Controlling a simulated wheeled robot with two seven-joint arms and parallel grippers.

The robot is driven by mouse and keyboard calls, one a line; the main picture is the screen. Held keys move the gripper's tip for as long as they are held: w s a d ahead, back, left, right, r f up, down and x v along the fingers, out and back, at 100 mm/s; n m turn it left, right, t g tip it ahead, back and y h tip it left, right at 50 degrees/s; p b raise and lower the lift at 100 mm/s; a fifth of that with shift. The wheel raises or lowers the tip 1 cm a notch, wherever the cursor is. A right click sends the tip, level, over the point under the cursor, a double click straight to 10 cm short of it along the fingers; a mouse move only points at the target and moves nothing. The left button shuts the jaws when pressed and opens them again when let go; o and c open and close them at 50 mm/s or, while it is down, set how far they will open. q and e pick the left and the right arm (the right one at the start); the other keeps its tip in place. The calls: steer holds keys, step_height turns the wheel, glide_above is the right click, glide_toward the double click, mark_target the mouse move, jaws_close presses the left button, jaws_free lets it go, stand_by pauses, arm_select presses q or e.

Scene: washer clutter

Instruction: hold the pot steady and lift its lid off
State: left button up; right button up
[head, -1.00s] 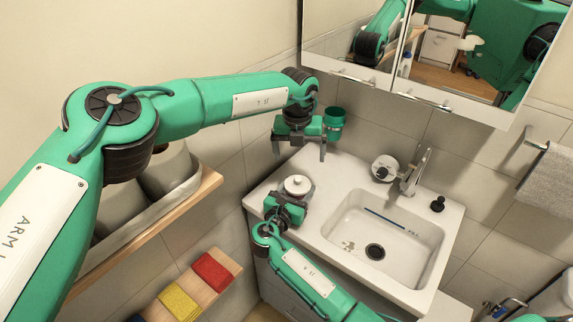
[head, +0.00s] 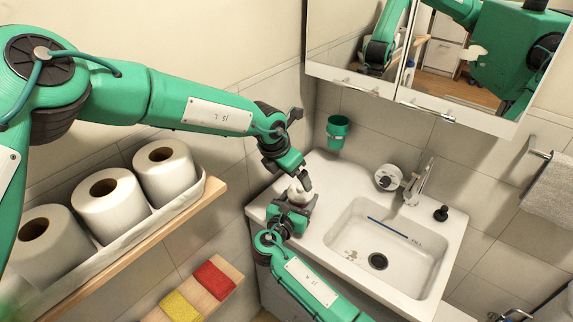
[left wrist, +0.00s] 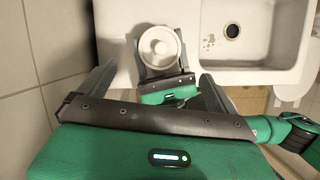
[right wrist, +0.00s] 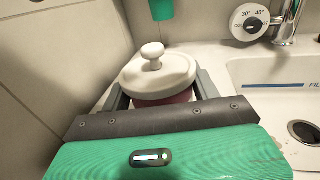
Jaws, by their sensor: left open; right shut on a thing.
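The pot (right wrist: 165,98) stands on the white counter left of the sink; its dark red side shows under the lid in the right wrist view. The white lid (right wrist: 160,72) with its round knob (right wrist: 152,52) sits on the pot. My right gripper (head: 291,212) is shut on the pot, one finger on each side, below the lid (left wrist: 160,47). My left gripper (head: 297,182) is open above the lid, its fingers apart and empty. In the left wrist view the lid lies beyond and between the open fingers. The head view mostly hides the pot behind the grippers.
The sink (head: 385,240) is right of the pot, with a faucet (head: 418,180) behind it. A green cup (head: 337,131) hangs on the wall behind. A shelf (head: 150,248) with toilet rolls is at the left. The mirror cabinet (head: 400,60) hangs above.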

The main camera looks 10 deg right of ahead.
mark_target(299, 188)
arm_select(q)
steer(key=x, duration=0.8)
steer(key=shift+w+d+f, duration=0.1)
steer(key=c, duration=1.2)
steer(key=shift+r, duration=0.25)
steer(key=shift+r, duration=0.9)
steer(key=shift+r, duration=2)
arm_select(e)
steer(key=o, duration=1.5)
steer(key=shift+c, duration=0.2)
